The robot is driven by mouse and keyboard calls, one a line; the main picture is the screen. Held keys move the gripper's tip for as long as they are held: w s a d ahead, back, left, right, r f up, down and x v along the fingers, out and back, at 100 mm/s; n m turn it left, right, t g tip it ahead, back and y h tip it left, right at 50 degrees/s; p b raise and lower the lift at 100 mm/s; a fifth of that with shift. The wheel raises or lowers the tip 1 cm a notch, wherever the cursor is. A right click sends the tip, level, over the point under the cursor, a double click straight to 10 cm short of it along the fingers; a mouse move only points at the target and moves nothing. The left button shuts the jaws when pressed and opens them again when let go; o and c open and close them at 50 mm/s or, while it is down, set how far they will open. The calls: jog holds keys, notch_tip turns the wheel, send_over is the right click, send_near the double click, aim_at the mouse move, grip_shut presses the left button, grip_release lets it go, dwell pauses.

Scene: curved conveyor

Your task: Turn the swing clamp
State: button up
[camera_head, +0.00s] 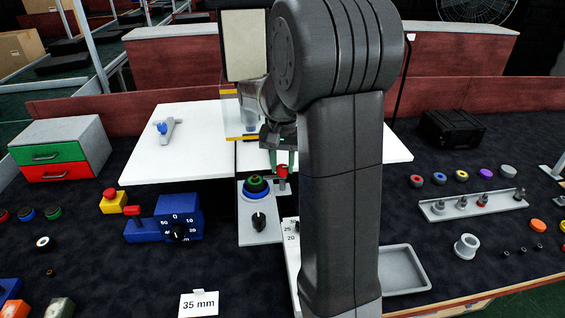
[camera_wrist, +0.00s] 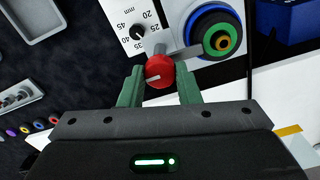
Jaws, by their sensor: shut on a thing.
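The swing clamp has a red knob (camera_head: 282,171) and stands at the back right of a light grey plate (camera_head: 262,228) in the head view. In the wrist view its red knob (camera_wrist: 158,72) sits between my green fingers, and a grey bar runs from it towards a ring stack. My gripper (camera_head: 279,158) is shut on the red knob from above; it also shows in the wrist view (camera_wrist: 159,75). The ring stack (camera_head: 256,186) of blue, green and dark rings is beside the clamp. My arm hides part of the area to the right.
A blue device with a dial (camera_head: 180,218) stands left of the plate. A black knob (camera_head: 258,221) is in front of the rings. A grey tray (camera_head: 404,268) and a rack with pegs (camera_head: 472,206) stand further right.

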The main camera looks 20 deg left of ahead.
aim_at(283, 167)
jog(key=o, duration=1)
notch_tip(283, 167, up, 14)
jog(key=shift+f, duration=0.1)
jog(key=shift+f, duration=0.15)
dwell(0.3)
notch_tip(283, 167, down, 14)
jog(key=shift+r, duration=0.15)
dwell(0.3)
jog(key=shift+r, duration=0.1)
